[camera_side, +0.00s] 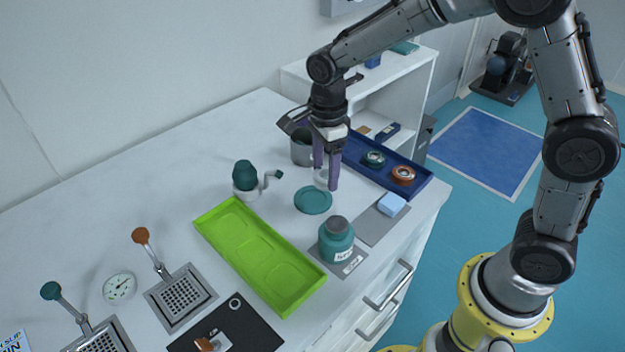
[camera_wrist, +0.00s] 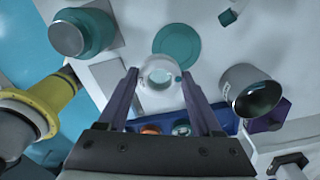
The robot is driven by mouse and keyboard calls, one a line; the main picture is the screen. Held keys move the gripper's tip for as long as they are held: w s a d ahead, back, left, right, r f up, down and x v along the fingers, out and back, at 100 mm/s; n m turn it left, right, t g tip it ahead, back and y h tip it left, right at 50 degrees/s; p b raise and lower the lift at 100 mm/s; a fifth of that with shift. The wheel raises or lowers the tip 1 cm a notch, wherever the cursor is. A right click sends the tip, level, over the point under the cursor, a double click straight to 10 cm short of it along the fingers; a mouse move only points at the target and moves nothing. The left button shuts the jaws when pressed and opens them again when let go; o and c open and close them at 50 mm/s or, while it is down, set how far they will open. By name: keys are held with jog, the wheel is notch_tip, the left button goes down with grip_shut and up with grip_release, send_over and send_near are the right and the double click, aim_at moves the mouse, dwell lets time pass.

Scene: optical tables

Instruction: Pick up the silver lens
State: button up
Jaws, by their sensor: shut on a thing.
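The silver lens, a pale round ring with a clear centre, sits between the two purple fingers of my gripper (camera_wrist: 160,77) in the wrist view (camera_wrist: 159,70). My gripper is shut on it, one finger at each side. In the side view my gripper (camera_side: 326,180) points down over the white table, and the lens (camera_side: 321,177) is partly hidden by the fingers. I cannot tell whether the lens touches the table. It is just behind a teal round dish (camera_side: 313,200) and left of the blue tray.
The blue tray (camera_side: 415,188) holds a green ring and an orange ring. A grey cup (camera_side: 301,150) stands close behind my gripper. A teal jar (camera_side: 336,241), a green tray (camera_side: 239,238) and a teal-topped item (camera_side: 245,177) stand nearby. The table's back left is clear.

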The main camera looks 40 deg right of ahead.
jog(key=s+d+r, duration=0.1)
jog(key=s+r, duration=0.5)
jog(key=s, duration=0.4)
jog(key=shift+s+d, duration=0.2)
jog(key=shift+d, duration=0.2)
jog(key=w+a, duration=0.1)
jog(key=a, duration=0.4)
jog(key=n, duration=0.2)
send_over(254, 252)
jog(key=s, duration=0.1)
jog(key=f, duration=0.8)
jog(key=shift+s+d+f, duration=0.1)
jog(key=shift+d+f, duration=0.15)
jog(key=shift+d, duration=0.1)
jog(key=shift+w+a+f, duration=0.3)
jog(key=shift+w+f, duration=0.15)
jog(key=shift+f, duration=0.15)
jog(key=shift+w+f, duration=0.1)
jog(key=shift+f, duration=1.5)
jog(key=shift+f, duration=0.2)
